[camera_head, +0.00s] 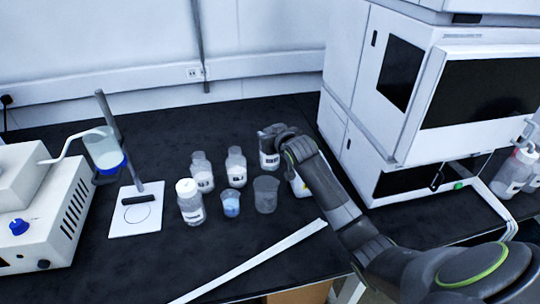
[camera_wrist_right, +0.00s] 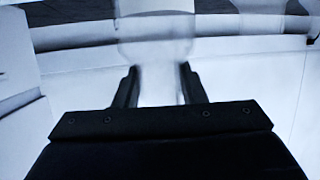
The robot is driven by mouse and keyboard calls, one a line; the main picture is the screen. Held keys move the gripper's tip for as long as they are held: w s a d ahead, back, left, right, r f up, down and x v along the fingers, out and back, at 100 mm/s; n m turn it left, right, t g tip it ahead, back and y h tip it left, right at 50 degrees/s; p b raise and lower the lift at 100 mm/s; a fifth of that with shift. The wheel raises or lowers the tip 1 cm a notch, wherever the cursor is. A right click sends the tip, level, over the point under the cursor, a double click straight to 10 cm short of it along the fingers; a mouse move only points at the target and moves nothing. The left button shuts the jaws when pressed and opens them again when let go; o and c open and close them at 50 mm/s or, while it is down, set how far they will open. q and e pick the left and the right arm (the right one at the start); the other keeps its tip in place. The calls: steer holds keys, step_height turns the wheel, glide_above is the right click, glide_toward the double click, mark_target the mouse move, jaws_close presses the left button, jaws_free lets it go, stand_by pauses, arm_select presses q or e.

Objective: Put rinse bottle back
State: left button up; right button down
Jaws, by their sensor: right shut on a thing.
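My right gripper (camera_head: 276,134) is at the back of the bench, shut on a clear bottle with a white label (camera_head: 269,158). I take this to be the rinse bottle. The gripper covers the bottle's top in the head view. In the right wrist view, the pale, blurred bottle (camera_wrist_right: 158,82) stands between the two dark fingers (camera_wrist_right: 158,88). I cannot tell whether its base touches the bench. My left gripper is not in view.
Two labelled bottles (camera_head: 202,173) (camera_head: 236,168) stand left of the held one. A white-capped bottle (camera_head: 190,203), blue-liquid beaker (camera_head: 231,204) and grey beaker (camera_head: 265,195) stand in front. A stand (camera_head: 121,140) is left; a tall instrument (camera_head: 345,100) is right.

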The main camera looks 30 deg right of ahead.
steer(key=shift+f, duration=2.5)
steer(key=c, duration=0.9)
jaws_free()
steer(key=shift+f, duration=0.2)
steer(key=shift+r, duration=0.2)
steer(key=v, duration=1.2)
steer(key=shift+f, duration=0.1)
